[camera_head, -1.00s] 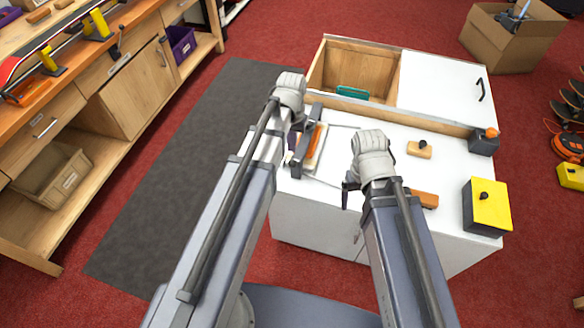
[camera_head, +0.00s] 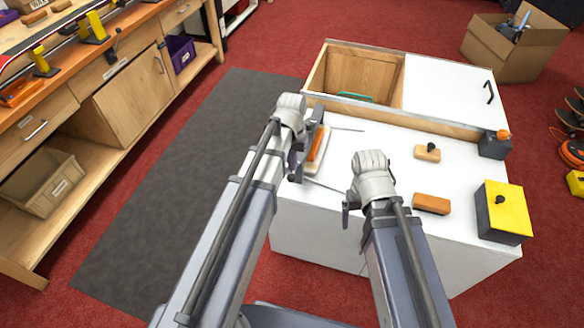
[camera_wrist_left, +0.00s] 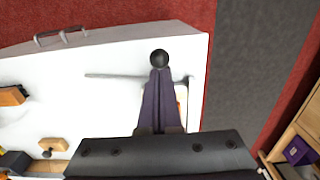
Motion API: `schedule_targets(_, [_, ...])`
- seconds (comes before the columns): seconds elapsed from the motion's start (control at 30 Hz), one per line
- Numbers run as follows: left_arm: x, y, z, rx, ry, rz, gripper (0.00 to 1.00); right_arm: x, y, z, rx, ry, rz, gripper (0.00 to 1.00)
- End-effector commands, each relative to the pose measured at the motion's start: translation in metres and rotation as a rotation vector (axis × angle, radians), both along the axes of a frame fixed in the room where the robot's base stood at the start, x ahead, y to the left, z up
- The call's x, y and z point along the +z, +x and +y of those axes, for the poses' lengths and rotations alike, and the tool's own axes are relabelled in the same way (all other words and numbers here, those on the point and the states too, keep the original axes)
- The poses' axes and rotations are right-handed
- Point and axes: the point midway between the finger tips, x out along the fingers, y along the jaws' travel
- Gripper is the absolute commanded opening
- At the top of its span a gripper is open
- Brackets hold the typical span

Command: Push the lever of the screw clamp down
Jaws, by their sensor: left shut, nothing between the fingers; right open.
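My left gripper (camera_head: 295,172) is low over the front left of the white bench. In the left wrist view its shut purple fingers (camera_wrist_left: 160,98) hold nothing. A round black knob (camera_wrist_left: 160,58) shows right at their tips, in line with them; whether they touch it I cannot tell. It seems to be the clamp lever's end; the clamp body is hidden or not clear. A thin grey rod (camera_wrist_left: 120,76) lies behind the fingers, near the front edge. My right gripper (camera_head: 351,208) is open and empty above the bench's front edge.
An orange-topped pale block (camera_head: 316,145) lies beside my left gripper. To the right are a knobbed wooden block (camera_head: 428,153), an orange-brown block (camera_head: 432,204) and a yellow-black box (camera_head: 507,209). The white cabinet (camera_head: 445,88) stands open on its left side at the back.

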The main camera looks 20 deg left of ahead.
Motion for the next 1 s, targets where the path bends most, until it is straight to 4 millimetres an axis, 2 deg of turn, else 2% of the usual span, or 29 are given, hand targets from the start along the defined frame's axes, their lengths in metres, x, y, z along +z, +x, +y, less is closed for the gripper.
schedule_targets(0.47, [0.002,0.0,0.0,0.0,0.0,0.0,0.0,0.002,0.0,0.0,0.0,0.0,0.0,0.89])
schedule_targets(1.0, [0.04,0.0,0.0,0.0,0.0,0.0,0.0,0.04,0.0,0.0,-0.001,0.0,0.0,0.89])
